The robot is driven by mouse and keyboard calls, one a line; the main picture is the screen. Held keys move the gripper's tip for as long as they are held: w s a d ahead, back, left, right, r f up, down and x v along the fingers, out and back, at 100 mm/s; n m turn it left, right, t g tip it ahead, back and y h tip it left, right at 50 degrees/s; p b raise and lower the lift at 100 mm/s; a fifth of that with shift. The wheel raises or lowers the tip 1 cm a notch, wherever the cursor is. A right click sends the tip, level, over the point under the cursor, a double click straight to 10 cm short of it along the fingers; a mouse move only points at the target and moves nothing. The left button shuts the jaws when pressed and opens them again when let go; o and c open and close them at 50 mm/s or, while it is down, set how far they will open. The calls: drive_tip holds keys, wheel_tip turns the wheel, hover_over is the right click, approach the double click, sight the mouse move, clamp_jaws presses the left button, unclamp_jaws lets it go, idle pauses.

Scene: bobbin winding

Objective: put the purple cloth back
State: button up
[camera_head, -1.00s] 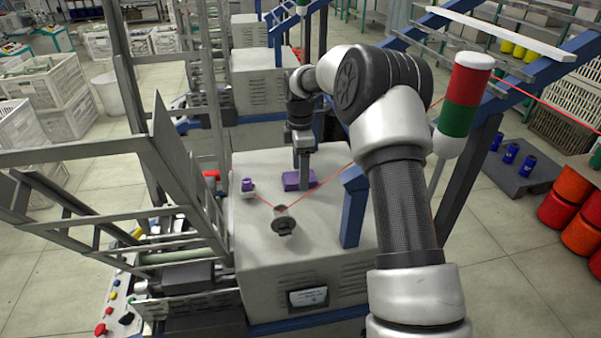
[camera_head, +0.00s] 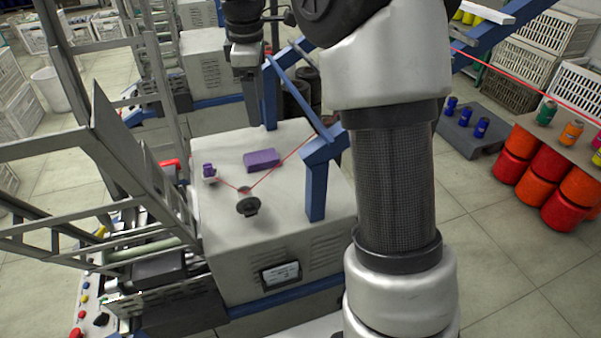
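The purple cloth (camera_head: 262,160) lies as a small folded block on the pale top of the winding machine (camera_head: 228,228), towards its far side. My gripper (camera_head: 250,122) is raised above and behind the cloth in the picture, pointing down and apart from it. Nothing shows between its fingertips. The fingers are small and dark here, so I cannot tell how far apart they are.
A small purple bobbin (camera_head: 208,170) stands on the machine's left edge. A red thread runs past a dark round knob (camera_head: 247,205) to the blue frame (camera_head: 317,175) at right. A grey metal rack (camera_head: 135,165) rises at left.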

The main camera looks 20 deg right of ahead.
drive_tip(key=s+r+m+t, duration=0.25)
drive_tip(key=s+m, duration=0.25)
drive_tip(key=s, duration=0.6)
drive_tip(key=s+r+m+t, duration=0.1)
drive_tip(key=s+r+m, duration=0.3)
drive_tip(key=s, duration=0.8)
drive_tip(key=s+d+f+m, duration=0.1)
drive_tip(key=s+f+m, duration=0.4)
drive_tip(key=s, duration=0.1)
drive_tip(key=shift+s+f+t+y, duration=0.25)
drive_tip(key=shift+s+t+y, duration=0.05)
drive_tip(key=shift+s+t, duration=0.15)
